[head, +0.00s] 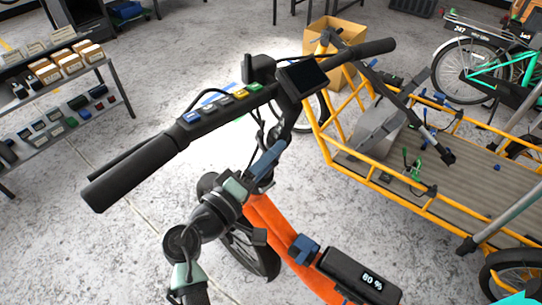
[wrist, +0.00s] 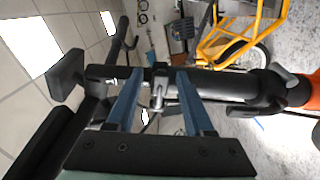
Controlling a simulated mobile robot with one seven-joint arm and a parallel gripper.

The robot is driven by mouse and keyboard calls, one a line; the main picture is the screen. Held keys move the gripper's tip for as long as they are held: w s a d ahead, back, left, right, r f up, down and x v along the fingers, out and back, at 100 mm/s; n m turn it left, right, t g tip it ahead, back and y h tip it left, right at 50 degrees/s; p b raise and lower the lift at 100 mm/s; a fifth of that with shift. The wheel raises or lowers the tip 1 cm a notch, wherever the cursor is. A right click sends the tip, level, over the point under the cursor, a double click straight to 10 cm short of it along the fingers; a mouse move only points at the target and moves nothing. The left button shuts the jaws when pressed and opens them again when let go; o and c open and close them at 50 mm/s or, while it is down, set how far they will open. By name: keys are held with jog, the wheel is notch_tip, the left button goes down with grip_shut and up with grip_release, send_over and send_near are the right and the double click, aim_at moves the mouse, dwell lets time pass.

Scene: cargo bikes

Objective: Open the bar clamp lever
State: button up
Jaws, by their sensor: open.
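The bike's black handlebar (head: 215,117) runs across the head view, with a dark display (head: 303,77) near its middle. Its dark stem (head: 291,112) goes down toward the orange frame (head: 277,226). My gripper (head: 278,148) has its blue fingers close to the stem, below the display. In the wrist view my gripper (wrist: 157,76) is open, its two blue fingers reaching to a black tube (wrist: 220,82). A small silver piece (wrist: 157,92), which looks like the clamp lever, lies between the fingers with a dark collar behind it. Contact with the fingers cannot be told.
A black battery pack (head: 360,275) reading 80 % sits on the orange frame. A yellow cargo bed (head: 440,190) is at right, with a cardboard box (head: 337,36) behind. A shelf (head: 60,125) of parts stands at left. The floor between shelf and bike is clear.

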grip_shut()
dwell(1.3)
